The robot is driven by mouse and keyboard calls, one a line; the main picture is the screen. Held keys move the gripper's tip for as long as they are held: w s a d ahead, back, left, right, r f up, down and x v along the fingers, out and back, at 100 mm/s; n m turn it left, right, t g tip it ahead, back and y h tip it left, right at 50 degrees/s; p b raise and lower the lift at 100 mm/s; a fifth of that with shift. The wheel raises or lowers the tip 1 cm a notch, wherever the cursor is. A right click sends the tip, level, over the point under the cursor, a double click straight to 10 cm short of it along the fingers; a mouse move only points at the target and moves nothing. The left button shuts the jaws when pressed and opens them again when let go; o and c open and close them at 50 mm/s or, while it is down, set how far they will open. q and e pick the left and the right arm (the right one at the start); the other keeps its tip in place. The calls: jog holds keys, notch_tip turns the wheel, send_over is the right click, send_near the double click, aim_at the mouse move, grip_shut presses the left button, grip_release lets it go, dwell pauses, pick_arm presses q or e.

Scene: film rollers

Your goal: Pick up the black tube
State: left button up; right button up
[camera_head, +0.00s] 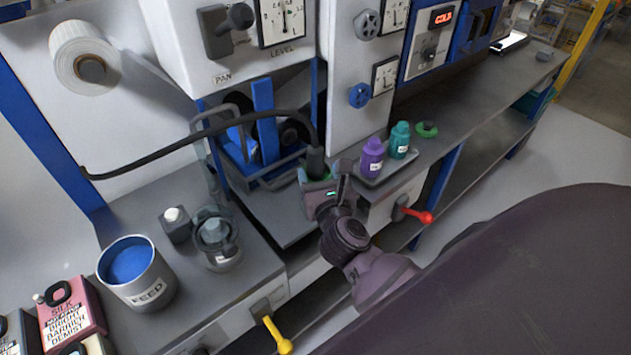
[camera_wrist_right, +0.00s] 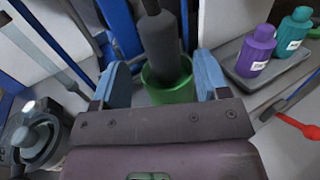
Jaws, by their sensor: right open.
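The black tube (camera_head: 205,130) arches from the left, over the blue frame, and ends in a thick dark nozzle (camera_head: 315,160). In the right wrist view the nozzle (camera_wrist_right: 160,45) stands in a green cup-shaped holder (camera_wrist_right: 168,86). My right gripper (camera_head: 317,182) is at the nozzle in the head view. In the wrist view its two blue fingers are spread, one on each side of the nozzle and holder (camera_wrist_right: 160,62). I see a gap around the nozzle, though contact with the holder is unclear. My left gripper is not in view.
Purple (camera_head: 373,157) and teal (camera_head: 399,140) bottles stand on a tray right of my gripper. A red-handled lever (camera_head: 418,214) juts from the bench front, a yellow one (camera_head: 279,337) further left. A FEED can (camera_head: 150,290) stands at the left.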

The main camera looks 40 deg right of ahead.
aim_at(318, 166)
jog(key=x, duration=0.5)
jog(key=shift+s+f, duration=0.1)
jog(key=shift+f, duration=0.05)
jog(key=c, duration=1)
